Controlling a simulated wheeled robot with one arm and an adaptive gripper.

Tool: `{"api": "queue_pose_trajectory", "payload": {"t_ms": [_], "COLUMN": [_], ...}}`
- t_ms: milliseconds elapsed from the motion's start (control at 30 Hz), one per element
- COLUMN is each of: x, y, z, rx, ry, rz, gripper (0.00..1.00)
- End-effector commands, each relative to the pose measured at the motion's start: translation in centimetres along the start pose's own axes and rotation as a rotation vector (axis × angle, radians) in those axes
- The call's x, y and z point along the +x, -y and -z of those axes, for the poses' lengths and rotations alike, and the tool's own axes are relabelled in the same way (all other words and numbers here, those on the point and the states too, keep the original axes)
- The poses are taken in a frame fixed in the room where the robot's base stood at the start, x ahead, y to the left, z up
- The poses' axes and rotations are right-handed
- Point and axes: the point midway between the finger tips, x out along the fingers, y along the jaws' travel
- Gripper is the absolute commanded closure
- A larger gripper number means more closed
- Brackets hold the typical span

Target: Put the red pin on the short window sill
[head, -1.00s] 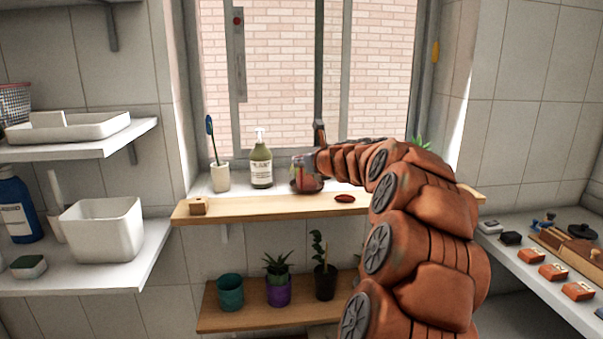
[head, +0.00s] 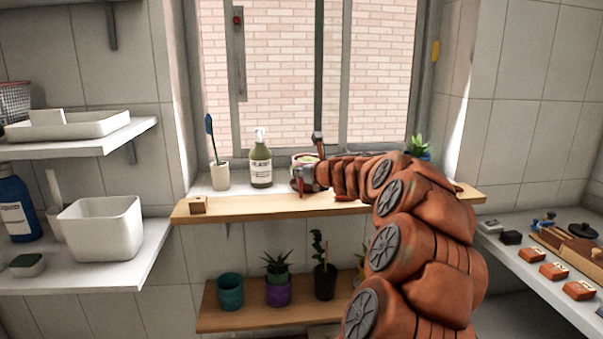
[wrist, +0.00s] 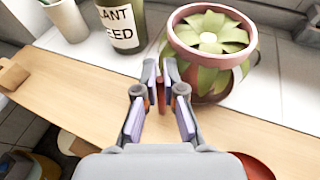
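A slim red pin (wrist: 161,96) stands upright between my fingertips in the wrist view. It also shows below my gripper in the head view (head: 301,189). My gripper (wrist: 161,80) is closed to a narrow gap with the pin in it, over the back edge of the upper wooden sill board (head: 250,208). Whether the pin's lower end touches the board is hidden. A shorter wooden sill (head: 245,319) lies below, with a teal pot (head: 230,292), a purple pot (head: 278,292) and a dark pot (head: 325,284) on it.
A pump bottle (head: 261,165) and a toothbrush cup (head: 220,176) are to the left. A wooden block (head: 198,206) sits at the board's left end. A red-brown dish (wrist: 255,168) lies nearby. The board's left-middle is clear.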

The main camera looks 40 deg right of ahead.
Motion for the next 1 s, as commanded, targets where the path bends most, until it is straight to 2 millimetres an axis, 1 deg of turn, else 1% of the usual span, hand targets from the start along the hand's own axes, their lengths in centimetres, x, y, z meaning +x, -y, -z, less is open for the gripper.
{"api": "queue_pose_trajectory", "payload": {"t_ms": [33, 100, 500, 667, 1000], "x": [0.0, 0.0, -0.3, -2.0, -7.3], "y": [0.0, 0.0, 0.1, 0.2, 0.2], "z": [0.0, 0.0, -0.3, -0.3, -0.3], "rx": [0.000, 0.000, 0.002, 0.002, 0.002], "ry": [0.000, 0.000, 0.000, 0.001, 0.001], "rz": [0.000, 0.000, 0.002, 0.003, 0.005], "gripper": [0.87, 0.82, 0.82, 0.82, 0.82]}}
